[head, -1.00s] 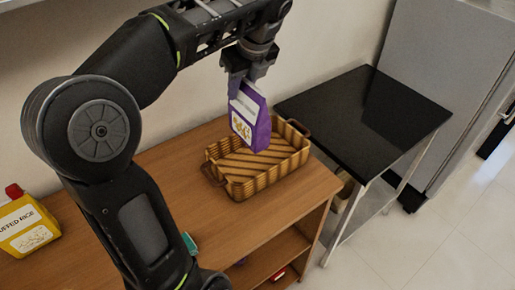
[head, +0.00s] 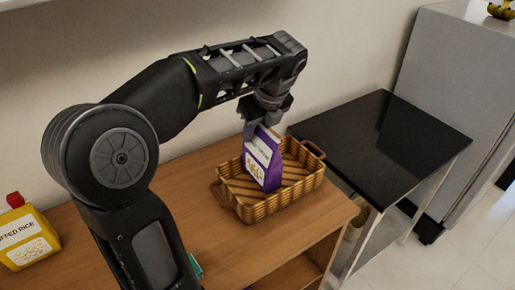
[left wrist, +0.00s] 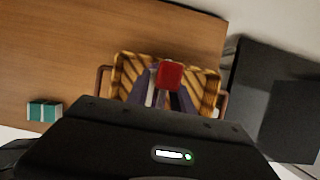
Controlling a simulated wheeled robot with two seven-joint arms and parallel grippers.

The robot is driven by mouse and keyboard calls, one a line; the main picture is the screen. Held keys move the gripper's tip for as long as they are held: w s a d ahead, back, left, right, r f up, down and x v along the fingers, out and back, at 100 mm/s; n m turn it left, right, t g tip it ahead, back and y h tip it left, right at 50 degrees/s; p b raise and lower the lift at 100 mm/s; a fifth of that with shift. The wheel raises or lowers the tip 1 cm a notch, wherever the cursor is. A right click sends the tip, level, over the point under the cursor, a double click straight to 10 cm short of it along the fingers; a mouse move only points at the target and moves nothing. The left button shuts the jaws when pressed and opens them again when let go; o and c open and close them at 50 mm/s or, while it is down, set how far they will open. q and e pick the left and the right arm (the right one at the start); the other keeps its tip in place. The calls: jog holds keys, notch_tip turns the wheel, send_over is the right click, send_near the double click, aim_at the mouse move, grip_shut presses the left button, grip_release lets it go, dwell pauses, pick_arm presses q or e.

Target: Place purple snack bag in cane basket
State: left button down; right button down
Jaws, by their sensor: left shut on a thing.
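The purple snack bag (head: 262,162) has a white label and hangs upright under my left gripper (head: 262,126). My left gripper is shut on the top of the bag. The bag overlaps the inside of the cane basket (head: 240,207) in the head view; whether its bottom touches the basket floor I cannot tell. The basket is brown and woven with a handle at each end, on the wooden shelf unit. In the left wrist view the basket (left wrist: 207,80) lies beyond the gripper, with a red thing (left wrist: 170,74) between the fingers. My right gripper is not in view.
A yellow puffed rice pack (head: 27,235) with a red cap stands at the left of the wooden top (head: 215,250). A teal box (left wrist: 44,111) lies left of the basket in the wrist view. A black-topped table (head: 385,140) stands right of the basket.

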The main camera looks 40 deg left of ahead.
aim_at(255, 143)
pick_arm(q)
jog(key=shift+f, duration=0.25)
jog(key=shift+f, duration=1.9)
jog(key=c, duration=1.1)
grip_release()
